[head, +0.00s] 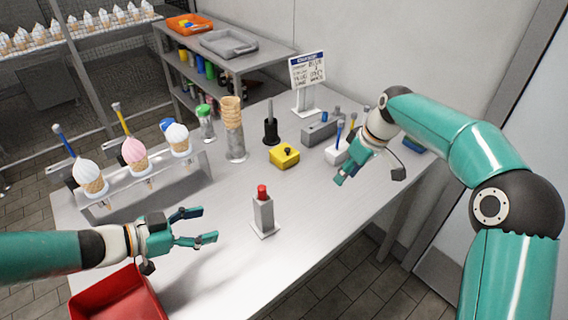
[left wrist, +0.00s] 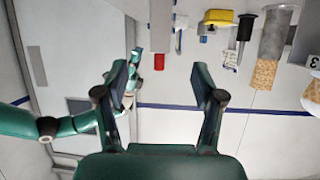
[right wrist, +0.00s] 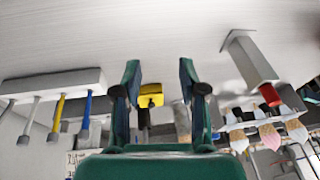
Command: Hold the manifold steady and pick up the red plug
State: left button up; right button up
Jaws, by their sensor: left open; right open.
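The red plug (head: 262,191) stands upright in the top of a grey square post (head: 263,214) on the table. Both also show in the left wrist view, the plug (left wrist: 159,62) beyond the fingertips, and in the right wrist view, the plug (right wrist: 270,95) right of the fingers. A yellow block (head: 285,155) with a dark knob sits farther back; I cannot tell whether it is the manifold. My left gripper (head: 203,225) is open and empty, left of the post. My right gripper (head: 367,177) is open and empty, right of the yellow block.
A cone stack (head: 232,115), black-handled tool (head: 271,125), grey block (head: 322,130) and sign (head: 307,72) stand behind. Table around the post is clear.

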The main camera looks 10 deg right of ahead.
aim_at(257, 212)
pick_arm(q)
jog(key=x, duration=1.6)
jog(key=shift+w+d+f, duration=0.1)
jog(key=shift+w+d, duration=0.2)
pick_arm(e)
jog(key=s+a+r+n+y, duration=0.1)
jog(key=a+r+n, duration=0.3)
jog(key=a, duration=0.4)
jog(key=s+a+r+n+y, duration=0.1)
jog(key=s+a+r+n, duration=0.2)
jog(key=a, duration=0.4)
jog(key=shift+a+r+n+g+y, duration=0.35)
jog(key=shift+r+n, duration=0.25)
jog(key=shift+n, duration=0.4)
jog(key=shift+s, duration=0.1)
